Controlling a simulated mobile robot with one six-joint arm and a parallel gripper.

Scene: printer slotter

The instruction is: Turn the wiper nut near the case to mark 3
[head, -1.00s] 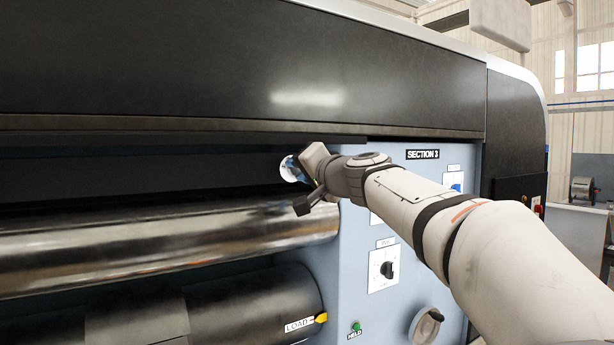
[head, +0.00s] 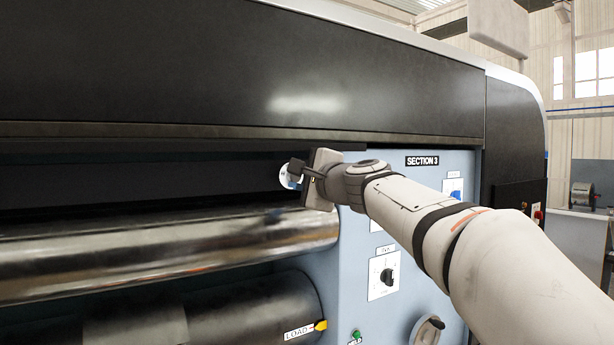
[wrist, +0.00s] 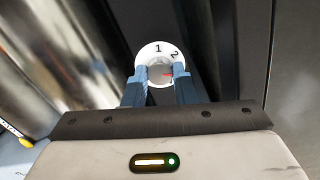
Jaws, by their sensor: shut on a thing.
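The wiper nut (wrist: 160,73) sits in the middle of a white round dial (wrist: 147,55) in the wrist view. The numbers 1 and 2 show on the dial's upper part; mark 3 cannot be seen. A red pointer line (wrist: 167,74) on the nut points right, below the 2, toward the right finger. My gripper (wrist: 160,80) is shut on the nut, one blue fingertip on each side. In the head view the dial (head: 286,178) shows as a white disc at the end of my gripper (head: 296,174), which largely hides the nut.
A shiny metal roller (head: 170,240) runs left just below the dial. A dark cover (head: 240,70) overhangs above. The blue-grey side panel (head: 350,250) carries a knob (head: 387,277), a green button (head: 356,335) and a round handle (head: 428,328).

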